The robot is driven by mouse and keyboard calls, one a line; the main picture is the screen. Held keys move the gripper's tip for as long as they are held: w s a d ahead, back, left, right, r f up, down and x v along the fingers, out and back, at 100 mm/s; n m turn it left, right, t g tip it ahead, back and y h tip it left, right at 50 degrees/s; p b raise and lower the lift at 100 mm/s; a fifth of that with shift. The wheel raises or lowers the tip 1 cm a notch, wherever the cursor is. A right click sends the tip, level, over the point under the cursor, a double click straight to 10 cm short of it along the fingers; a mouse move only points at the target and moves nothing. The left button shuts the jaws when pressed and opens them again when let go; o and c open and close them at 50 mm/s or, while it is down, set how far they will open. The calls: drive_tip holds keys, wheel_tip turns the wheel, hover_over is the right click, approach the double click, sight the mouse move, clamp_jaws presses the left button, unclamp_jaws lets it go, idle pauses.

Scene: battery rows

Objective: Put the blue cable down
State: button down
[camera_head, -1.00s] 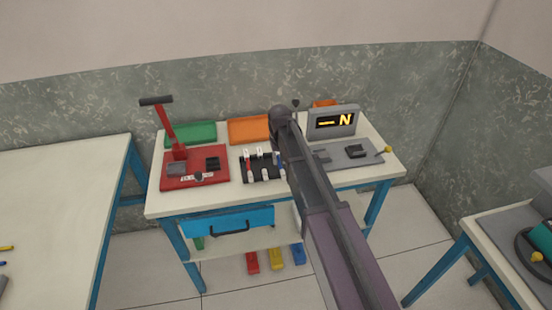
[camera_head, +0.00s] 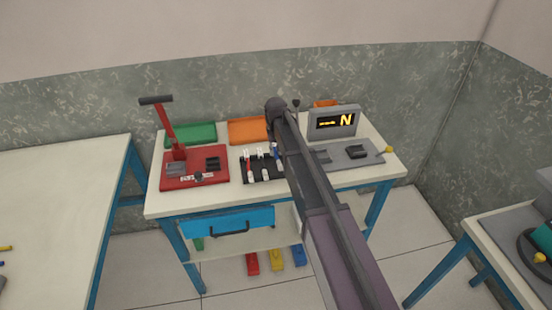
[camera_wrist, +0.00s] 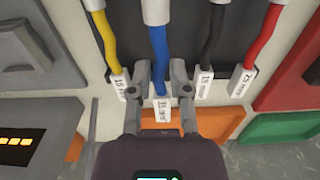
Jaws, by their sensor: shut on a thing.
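The blue cable (camera_wrist: 158,48) is between the two fingers of my gripper (camera_wrist: 158,85) in the wrist view, and the fingers are shut on it. Its white tag (camera_wrist: 161,108) hangs between the fingertips; its upper end is in a white sleeve at the picture's top edge. In the head view, a bit of blue (camera_head: 275,148) shows at the right of the black rack (camera_head: 246,163), beside my arm. My gripper is mostly hidden behind my arm there. I cannot tell whether the cable touches the rack.
Yellow (camera_wrist: 107,42), black (camera_wrist: 212,40) and red (camera_wrist: 266,40) tagged cables are close on both sides. A red press (camera_head: 210,160) stands left of the rack, and a grey display unit (camera_head: 334,122) right. Green (camera_head: 190,134) and orange (camera_head: 248,130) trays lie behind.

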sight(276, 152)
drive_tip(key=shift+s+f+b, duration=0.1)
drive_tip(key=shift+f+b, duration=1.15)
drive_tip(key=shift+f, duration=0.35)
drive_tip(key=shift+f, duration=0.15)
drive_tip(key=c, duration=0.6)
unclamp_jaws()
drive_tip(key=shift+r, duration=0.2)
wheel_tip(276, 152, up, 12)
drive_tip(key=p, duration=1.2)
